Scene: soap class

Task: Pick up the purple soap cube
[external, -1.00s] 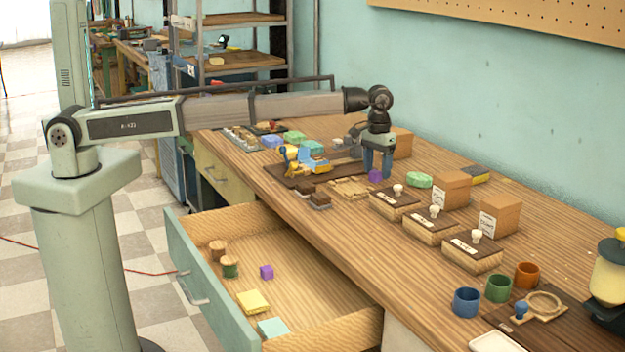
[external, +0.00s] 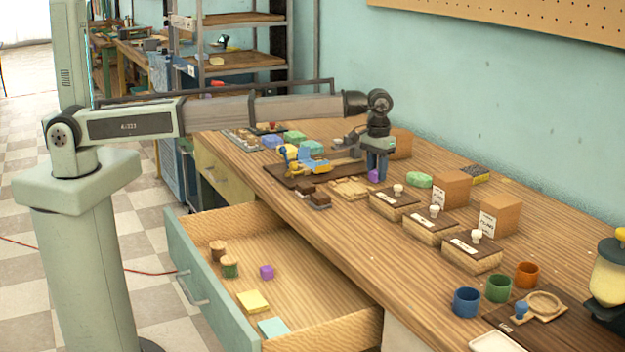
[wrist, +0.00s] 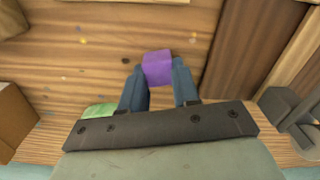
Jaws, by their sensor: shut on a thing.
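A purple soap cube (wrist: 158,67) sits between the two blue fingers of my gripper (wrist: 160,84) in the wrist view. In the external view my gripper (external: 376,168) points down over the bench, and the cube (external: 374,175) shows at its fingertips, at or very near the bench top. The fingers are shut on the cube.
A green soap (external: 419,180) and cardboard boxes (external: 452,189) stand right of my gripper. Lidded wooden boxes (external: 394,203) stand in front right. A dark board with a blue and yellow device (external: 304,160) lies left. The open drawer (external: 300,265) juts out below the bench.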

